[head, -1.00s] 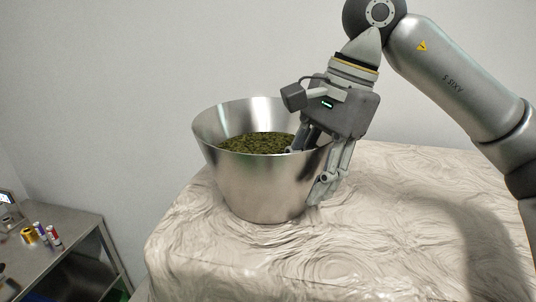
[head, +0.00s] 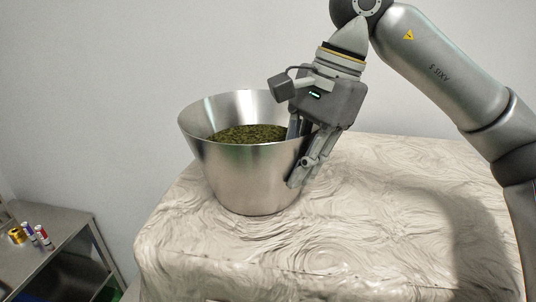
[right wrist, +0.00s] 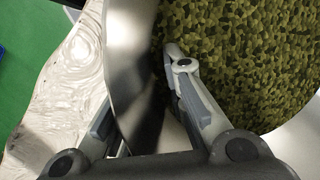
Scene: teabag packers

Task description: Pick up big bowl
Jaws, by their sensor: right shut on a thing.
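The big bowl (head: 243,172) is a shiny metal bowl with flared walls, upright on the cloth-covered table and filled with dark green tea leaves (head: 248,134). My right gripper (head: 296,160) is shut on the right side of its rim, one finger inside the wall and one outside. In the right wrist view the bowl's wall (right wrist: 128,70) runs between the two fingers (right wrist: 140,105), with the tea leaves (right wrist: 240,60) to the right. I cannot tell whether the bowl's base touches the table. My left gripper is not in view.
The table (head: 380,230) has a wrinkled beige cover, clear to the right and in front of the bowl. A lower metal bench (head: 62,228) at the far left holds small items, including a gold roll (head: 16,235) and small tubes (head: 43,236).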

